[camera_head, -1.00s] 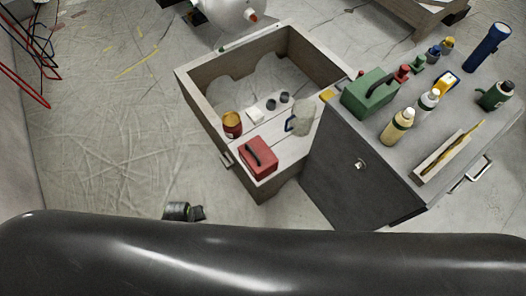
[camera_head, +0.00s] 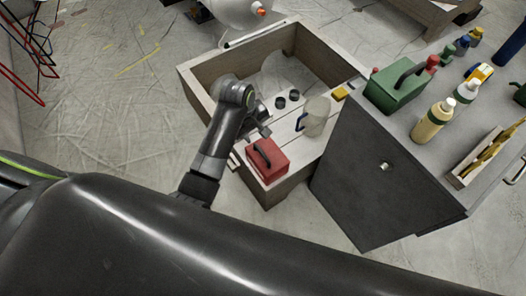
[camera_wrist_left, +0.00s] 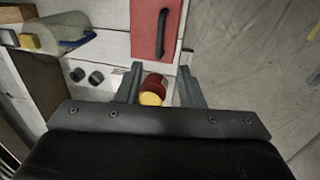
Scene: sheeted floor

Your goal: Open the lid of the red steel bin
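A red box (camera_head: 270,165) with a black handle sits on the white boards of a wooden frame. It shows at the top of the left wrist view (camera_wrist_left: 147,38). A small red jar with a yellow top (camera_wrist_left: 153,88) stands beside it; in the head view my arm hides it. I cannot tell which of these is the red steel bin, and no lid looks open. My left gripper (camera_head: 262,132) is over the boards, just behind the red box. In the wrist view its two fingers (camera_wrist_left: 160,68) are apart, with the jar seen between them. My right gripper is out of view.
A clear jug (camera_head: 315,117) and dark caps (camera_head: 287,98) stand on the boards. The wooden frame (camera_head: 200,92) has raised walls. A grey cabinet (camera_head: 360,180) at the right carries a green box (camera_head: 395,92) and bottles (camera_head: 433,122).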

